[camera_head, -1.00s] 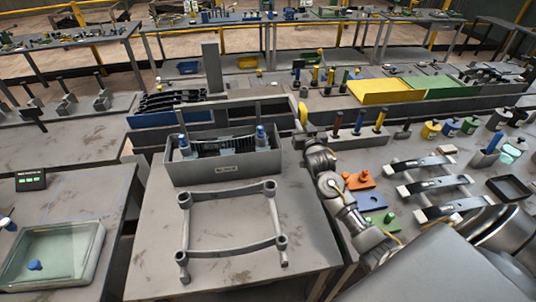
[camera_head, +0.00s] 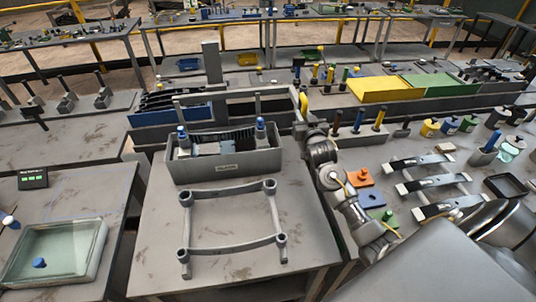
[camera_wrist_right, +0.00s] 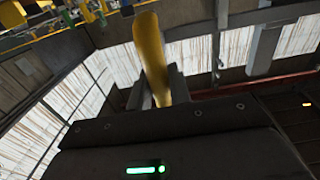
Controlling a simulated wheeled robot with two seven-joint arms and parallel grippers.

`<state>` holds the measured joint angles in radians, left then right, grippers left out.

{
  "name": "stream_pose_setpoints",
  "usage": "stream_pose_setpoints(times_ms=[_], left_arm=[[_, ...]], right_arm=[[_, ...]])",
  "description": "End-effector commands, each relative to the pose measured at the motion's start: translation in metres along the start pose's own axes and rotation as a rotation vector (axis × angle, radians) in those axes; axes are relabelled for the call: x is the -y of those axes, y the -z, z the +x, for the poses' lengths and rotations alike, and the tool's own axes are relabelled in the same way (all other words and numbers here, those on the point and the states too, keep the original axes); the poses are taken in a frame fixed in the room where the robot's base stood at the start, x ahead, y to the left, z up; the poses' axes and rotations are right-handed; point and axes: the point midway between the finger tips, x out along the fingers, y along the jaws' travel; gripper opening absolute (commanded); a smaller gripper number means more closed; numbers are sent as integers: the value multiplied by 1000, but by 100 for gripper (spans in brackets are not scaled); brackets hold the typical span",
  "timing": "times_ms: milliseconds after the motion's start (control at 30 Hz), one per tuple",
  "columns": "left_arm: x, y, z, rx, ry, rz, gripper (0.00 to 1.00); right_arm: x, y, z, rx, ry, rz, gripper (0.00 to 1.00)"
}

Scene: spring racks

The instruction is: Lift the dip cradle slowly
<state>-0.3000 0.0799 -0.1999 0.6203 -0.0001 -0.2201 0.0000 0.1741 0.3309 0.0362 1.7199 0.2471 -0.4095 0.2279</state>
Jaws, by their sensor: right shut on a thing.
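The dip cradle appears to be the dark ribbed piece in the long grey bin (camera_head: 222,169), with upright rods with blue collars (camera_head: 182,132) at its two ends. Its lower part is hidden by the bin's front wall. My right gripper (camera_head: 302,114) is just right of the bin. It is shut on a curved yellow handle (camera_head: 303,101), which also rises from between the jaws in the right wrist view (camera_wrist_right: 149,50). How the handle joins the cradle cannot be seen. My left gripper is not in view.
A grey four-post frame (camera_head: 235,243) stands on the table in front of the bin. A blue tray with black curved parts (camera_head: 172,115) is behind it. Coloured blocks (camera_head: 370,200) and pale-ended bars (camera_head: 430,182) lie to the right. The table's front left is clear.

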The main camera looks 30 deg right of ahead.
Motion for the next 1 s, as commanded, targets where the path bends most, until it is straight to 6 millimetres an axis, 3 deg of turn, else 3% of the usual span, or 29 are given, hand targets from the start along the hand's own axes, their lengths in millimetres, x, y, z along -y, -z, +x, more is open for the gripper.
stream_pose_setpoints(times_ms=[33,1000], left_arm=[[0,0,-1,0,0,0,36],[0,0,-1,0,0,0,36]], right_arm=[[-2,10,1,-16,-3,2,0],[-2,41,1,-18,-4,2,0]])
